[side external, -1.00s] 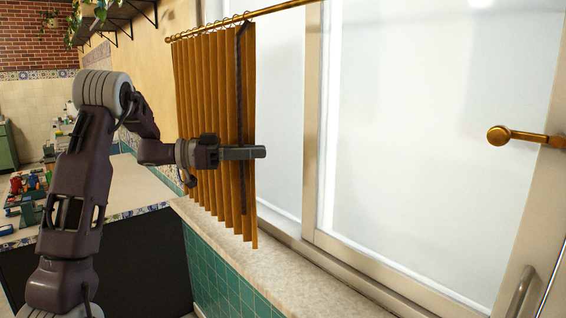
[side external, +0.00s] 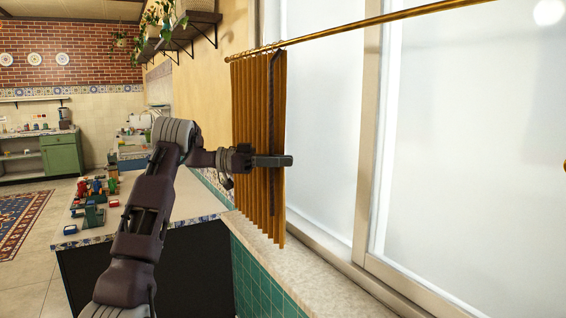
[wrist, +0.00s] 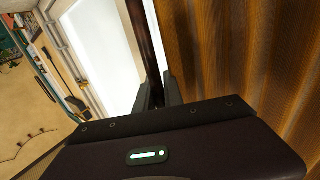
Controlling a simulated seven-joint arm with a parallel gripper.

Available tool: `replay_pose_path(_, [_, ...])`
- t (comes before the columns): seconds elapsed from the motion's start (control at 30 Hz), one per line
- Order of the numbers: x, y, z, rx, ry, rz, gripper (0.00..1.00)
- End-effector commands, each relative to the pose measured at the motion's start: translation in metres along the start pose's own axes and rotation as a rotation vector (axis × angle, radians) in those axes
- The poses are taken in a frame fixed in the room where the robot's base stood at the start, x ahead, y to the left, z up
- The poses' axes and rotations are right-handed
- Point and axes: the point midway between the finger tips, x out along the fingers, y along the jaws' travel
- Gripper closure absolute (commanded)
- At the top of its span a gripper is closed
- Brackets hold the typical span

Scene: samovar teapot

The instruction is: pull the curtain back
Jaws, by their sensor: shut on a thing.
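The orange-brown pleated curtain (side external: 245,120) hangs bunched at the left end of the brass rail (side external: 400,20). It also fills the right of the wrist view (wrist: 240,50). A dark rod (side external: 271,100) hangs along the curtain's right part. My gripper (side external: 285,160) is at about mid-height of the curtain, across this rod. In the wrist view the dark rod (wrist: 146,40) runs between the two fingers of my gripper (wrist: 159,92), which is shut on it. The fingertips are partly hidden behind my gripper's body there.
The window (side external: 460,130) right of the curtain is uncovered. A stone sill (side external: 300,270) runs below, above green tiles (side external: 262,280). A counter (side external: 190,200) with several small coloured items (side external: 92,200) stands left. A plant shelf (side external: 190,25) is above left.

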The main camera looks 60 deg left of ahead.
Motion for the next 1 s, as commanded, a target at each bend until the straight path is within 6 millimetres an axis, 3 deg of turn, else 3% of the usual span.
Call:
replay_pose_path(0.07, [0.002, 0.000, -0.003, 0.006, 0.008, 0.001, 1.00])
replay_pose_path(0.1, [0.002, 0.000, -0.003, 0.006, 0.008, 0.001, 0.80])
replay_pose_path(0.13, [0.002, 0.000, -0.003, 0.006, 0.007, 0.001, 0.79])
replay_pose_path(0.43, [-0.002, 0.000, -0.002, 0.003, 0.004, 0.000, 0.79])
replay_pose_path(0.73, [-0.058, 0.000, -0.002, 0.005, 0.005, -0.002, 0.79])
replay_pose_path(1.0, [-0.070, 0.000, -0.002, 0.004, 0.005, 0.001, 0.79])
